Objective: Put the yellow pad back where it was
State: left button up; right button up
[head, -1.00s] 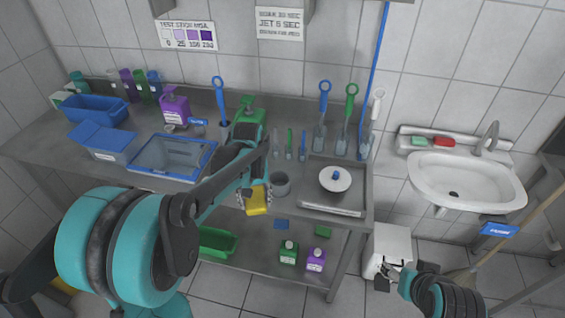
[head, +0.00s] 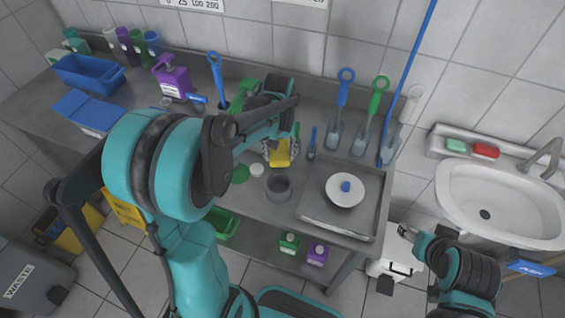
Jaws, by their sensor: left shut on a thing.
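The yellow pad (head: 279,153) is held in my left gripper (head: 280,148), above the grey counter and behind the grey cup. My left gripper is shut on it, and my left arm covers part of the counter's middle. My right gripper (head: 405,231) is low at the right, beside the counter and away from the pad. It is too small to tell whether its fingers are open.
A grey cup (head: 278,188) and a tray (head: 315,205) with a white lidded dish (head: 345,191) stand near the pad. Upright scoops and brushes, such as a blue scoop (head: 335,135), line the back. A sink (head: 500,205) is at the right.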

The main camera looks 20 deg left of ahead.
pick_arm(q)
notch_tip(320, 180, down, 7)
jog(key=shift+f+b, duration=0.15)
jog(key=shift+b, duration=0.85)
jog(key=shift+f, duration=0.15)
jog(key=o, duration=1.3)
